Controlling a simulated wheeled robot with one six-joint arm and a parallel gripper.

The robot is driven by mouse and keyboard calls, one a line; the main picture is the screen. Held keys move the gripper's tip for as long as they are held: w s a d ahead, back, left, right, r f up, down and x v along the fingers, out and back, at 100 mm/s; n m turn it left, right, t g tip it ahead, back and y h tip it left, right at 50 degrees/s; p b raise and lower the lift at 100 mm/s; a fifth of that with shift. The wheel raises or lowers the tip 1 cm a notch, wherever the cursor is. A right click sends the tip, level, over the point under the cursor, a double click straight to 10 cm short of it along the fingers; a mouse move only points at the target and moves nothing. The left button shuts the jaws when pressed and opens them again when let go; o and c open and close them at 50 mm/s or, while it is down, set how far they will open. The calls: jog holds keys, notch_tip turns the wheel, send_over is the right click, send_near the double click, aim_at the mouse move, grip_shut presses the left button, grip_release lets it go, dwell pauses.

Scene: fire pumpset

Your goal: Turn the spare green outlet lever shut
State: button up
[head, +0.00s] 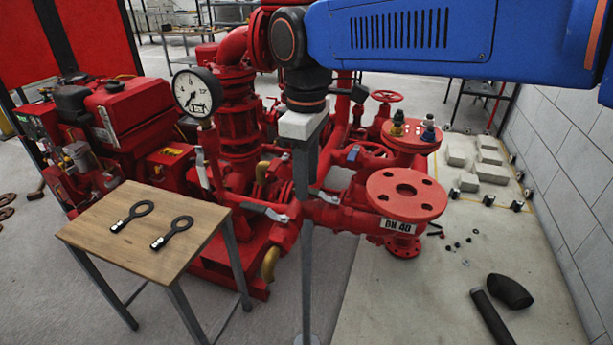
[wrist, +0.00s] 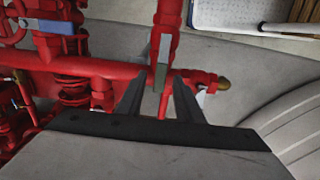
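In the wrist view, a lever (wrist: 161,76) with a grey strip and a dull greenish end hangs along a red vertical pipe. I take it for the green outlet lever, though its colour is faint. My gripper (wrist: 160,82) is open, with one dark finger on each side of the lever's end. A gap shows on both sides; whether the end lies at finger depth I cannot tell. A blue-handled lever (wrist: 50,27) sits at the upper left. In the head view my gripper is out of sight, and I cannot tell which lever there is the green one.
Red pipes (wrist: 80,65) run close to the gripper, and a brass-tipped red fitting (wrist: 222,84) lies to the right. In the head view, a wooden table (head: 150,248) holds two black ring-ended tools. A red flange (head: 385,185) and loose black pipe pieces (head: 508,290) are at right.

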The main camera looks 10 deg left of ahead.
grip_shut()
